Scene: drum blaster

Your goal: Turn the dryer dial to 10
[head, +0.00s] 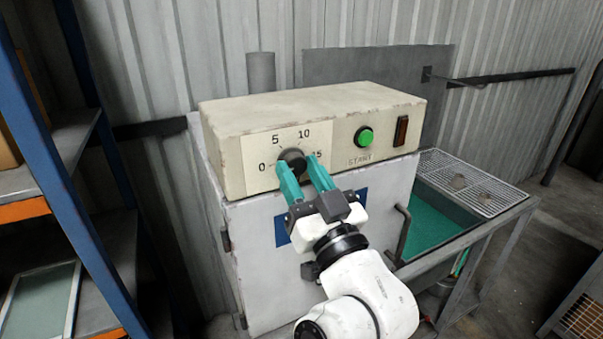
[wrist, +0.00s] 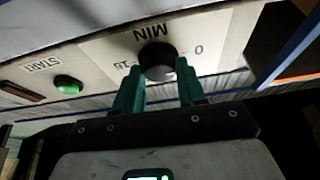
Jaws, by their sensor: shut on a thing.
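The dryer dial (head: 292,155) is a round black knob on a cream scale plate marked 0, 5, 10 and 15, on the front of the control box. It also shows upside down in the wrist view (wrist: 157,56), below the word MIN. My gripper (head: 297,163) has its two teal fingers on either side of the knob, shut on it. The fingers also flank the knob in the wrist view (wrist: 158,70). I cannot tell which number the knob points to; the fingers cover part of the scale near 15.
A green START button (head: 364,137) and a dark rocker switch (head: 401,131) sit right of the dial. A bent handle (head: 403,232) sticks out from the cabinet below. A wire rack (head: 465,182) over a green basin stands right. Blue shelving (head: 75,170) stands left.

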